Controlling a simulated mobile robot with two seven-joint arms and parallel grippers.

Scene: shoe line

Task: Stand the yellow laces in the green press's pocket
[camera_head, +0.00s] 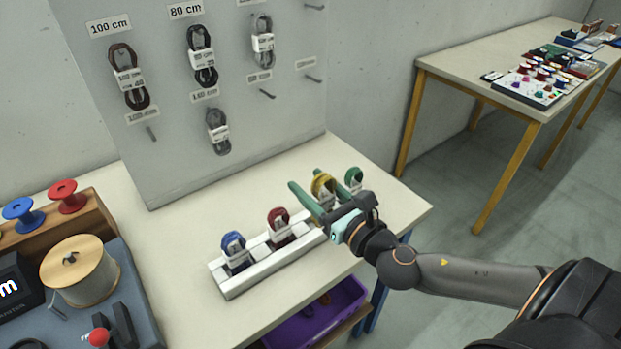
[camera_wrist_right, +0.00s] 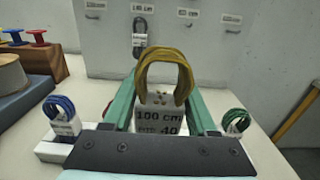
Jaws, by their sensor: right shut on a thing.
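The yellow laces (camera_head: 323,183), a looped bundle with a white band, stand upright at the white slotted rack (camera_head: 262,270). My right gripper (camera_head: 306,179) is shut on them, with one green finger on each side. In the right wrist view the yellow laces (camera_wrist_right: 165,60) rise between the fingers, and their band reads "100 cm". I cannot tell whether their lower end is still in the rack, as the gripper hides it. I cannot make out a green press in either view. My left gripper is not in view.
Blue laces (camera_head: 233,243), red laces (camera_head: 278,221) and green laces (camera_head: 354,177) stand in the rack beside the gripper. A pegboard (camera_head: 170,120) with hanging laces rises behind. A purple bin (camera_head: 318,318) sits below the table edge. Another table (camera_head: 460,68) stands at the back right.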

